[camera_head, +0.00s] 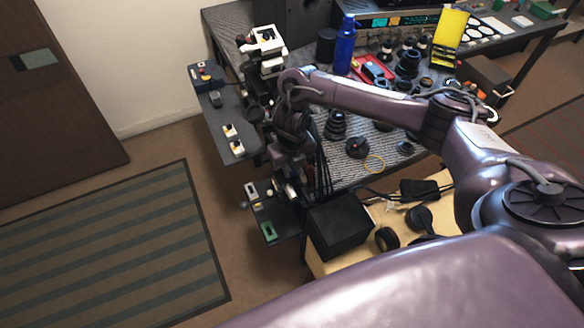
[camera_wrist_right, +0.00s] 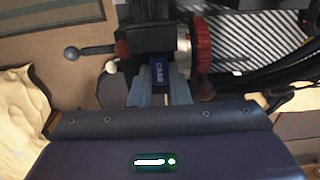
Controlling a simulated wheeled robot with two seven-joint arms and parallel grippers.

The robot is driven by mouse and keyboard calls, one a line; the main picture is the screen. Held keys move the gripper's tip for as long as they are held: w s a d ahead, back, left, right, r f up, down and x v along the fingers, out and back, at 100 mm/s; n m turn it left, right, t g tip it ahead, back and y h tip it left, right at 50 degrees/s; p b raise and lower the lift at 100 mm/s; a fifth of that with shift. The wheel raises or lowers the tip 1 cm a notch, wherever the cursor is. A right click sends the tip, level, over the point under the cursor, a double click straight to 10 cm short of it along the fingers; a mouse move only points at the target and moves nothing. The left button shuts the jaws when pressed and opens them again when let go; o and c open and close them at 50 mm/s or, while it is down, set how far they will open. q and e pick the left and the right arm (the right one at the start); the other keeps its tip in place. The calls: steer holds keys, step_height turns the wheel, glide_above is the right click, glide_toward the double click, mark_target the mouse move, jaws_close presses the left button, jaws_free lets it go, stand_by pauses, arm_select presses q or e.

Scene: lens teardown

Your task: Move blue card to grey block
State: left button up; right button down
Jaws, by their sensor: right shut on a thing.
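The blue card (camera_wrist_right: 158,72), with white lettering, is between the fingertips of my right gripper (camera_wrist_right: 160,90) in the right wrist view. The gripper is shut on it. The card's far end is close against a dark grey block (camera_wrist_right: 145,40); I cannot tell whether they touch or whether this is the task's grey block. In the head view my right gripper (camera_head: 289,186) points down beside the table's left edge, and the card cannot be made out there. My left gripper is not in view.
In the wrist view a ball-ended lever (camera_wrist_right: 85,50) and a red knurled wheel (camera_wrist_right: 203,60) flank the block. In the head view a dark side panel (camera_head: 285,225) bears small parts. A black box (camera_head: 338,225) stands close by. The table holds a blue bottle (camera_head: 345,45) and several lens parts.

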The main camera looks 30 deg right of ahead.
steer(key=c, duration=1.4)
jaws_free()
steer(key=shift+s+f, duration=0.35)
steer(key=shift+f, duration=0.15)
steer(key=shift+r, duration=0.25)
steer(key=r+p, duration=0.1)
steer(key=r, duration=0.1)
steer(key=r+p, duration=0.1)
steer(key=r, duration=0.2)
steer(key=r+p, duration=0.1)
steer(key=r, duration=0.2)
steer(key=shift+w+d+r, duration=0.2)
steer(key=shift+w+d, duration=0.15)
steer(key=shift+w, duration=0.05)
steer(key=shift+s, duration=0.1)
